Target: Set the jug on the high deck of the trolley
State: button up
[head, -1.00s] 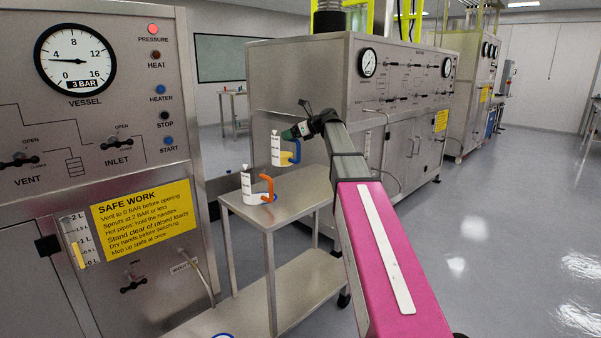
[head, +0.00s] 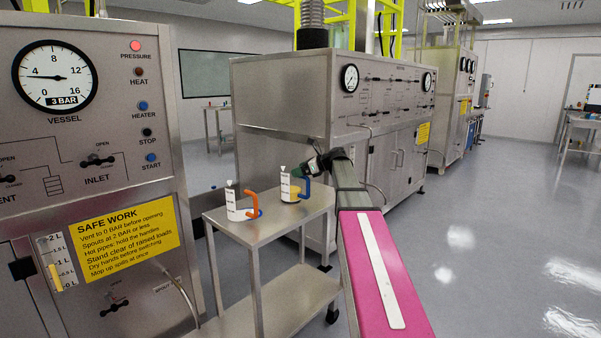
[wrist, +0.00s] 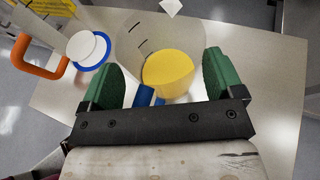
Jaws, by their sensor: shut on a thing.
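The held jug (head: 289,188) is white and see-through, with a blue handle and yellow contents. It is upright over the back right of the trolley's high deck (head: 268,229); I cannot tell whether its base touches. My gripper (head: 310,168) is shut on its blue handle, coming in from the right. In the wrist view the jug (wrist: 165,68) shows just beyond the green fingertips (wrist: 160,85), the blue handle partly hidden between them. The pale deck (wrist: 275,75) lies beneath.
A second jug (head: 240,207), with an orange handle, stands on the high deck to the left. The vessel panel (head: 75,130) is left of the trolley, and a steel cabinet (head: 290,110) stands behind. The low deck (head: 285,300) looks clear. Open floor lies right.

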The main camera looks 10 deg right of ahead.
jog(key=shift+f, duration=0.2)
jog(key=o, duration=1)
jog(key=shift+f, duration=0.1)
jog(key=v, duration=1.2)
